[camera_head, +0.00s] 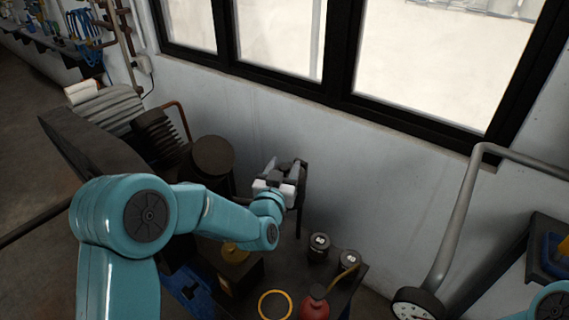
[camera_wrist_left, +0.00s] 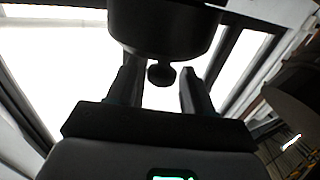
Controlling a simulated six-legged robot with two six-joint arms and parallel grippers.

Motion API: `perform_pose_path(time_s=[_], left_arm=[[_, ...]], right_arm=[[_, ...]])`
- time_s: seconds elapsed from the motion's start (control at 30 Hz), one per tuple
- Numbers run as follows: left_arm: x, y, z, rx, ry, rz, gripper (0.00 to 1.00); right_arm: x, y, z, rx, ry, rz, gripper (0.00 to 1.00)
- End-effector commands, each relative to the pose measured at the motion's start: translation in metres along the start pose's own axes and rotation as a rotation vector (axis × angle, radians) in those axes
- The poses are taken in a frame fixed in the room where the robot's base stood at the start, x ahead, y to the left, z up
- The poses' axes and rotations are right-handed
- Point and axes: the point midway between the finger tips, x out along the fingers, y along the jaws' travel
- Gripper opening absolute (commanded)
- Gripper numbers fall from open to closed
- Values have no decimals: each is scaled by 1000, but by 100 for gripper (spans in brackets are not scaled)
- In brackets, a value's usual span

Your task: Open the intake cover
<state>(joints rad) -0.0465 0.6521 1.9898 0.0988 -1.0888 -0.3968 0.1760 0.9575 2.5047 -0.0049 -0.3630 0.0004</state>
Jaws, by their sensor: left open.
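My left gripper (camera_head: 284,172) is at the middle of the head view, in front of the white wall below the window. In the left wrist view its two fingers (camera_wrist_left: 160,78) stand apart, one on each side of a small dark knob (camera_wrist_left: 161,74). The knob is on a broad dark round part (camera_wrist_left: 165,32), which looks like the intake cover. I see a gap on both sides of the knob, so the fingers are not closed on it. In the head view the gripper hides much of this spot. My right gripper is out of view.
A dark machine with a round cylinder (camera_head: 212,156) and a finned part (camera_head: 158,136) stands left of the gripper. Two small dark canisters (camera_head: 319,247) and a red bottle (camera_head: 314,304) stand on the dark bench below. A grey pipe (camera_head: 456,222) and gauge (camera_head: 416,305) are at right.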

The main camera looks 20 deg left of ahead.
Motion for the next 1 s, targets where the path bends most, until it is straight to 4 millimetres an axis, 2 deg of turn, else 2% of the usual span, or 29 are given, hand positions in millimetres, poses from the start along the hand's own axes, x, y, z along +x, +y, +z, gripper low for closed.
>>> perform_pose_path(time_s=[0.37,0.5,0.53,0.77,1.0], left_arm=[[7,0,0,0,0,0,52],[6,0,0,0,-1,0,6],[6,0,0,0,-1,0,0],[6,0,-2,3,-5,-1,0],[10,0,-11,31,-75,-4,0]], right_arm=[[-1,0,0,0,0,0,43],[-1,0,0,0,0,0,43],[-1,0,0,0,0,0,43],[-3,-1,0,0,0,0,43],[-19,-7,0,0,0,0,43]])
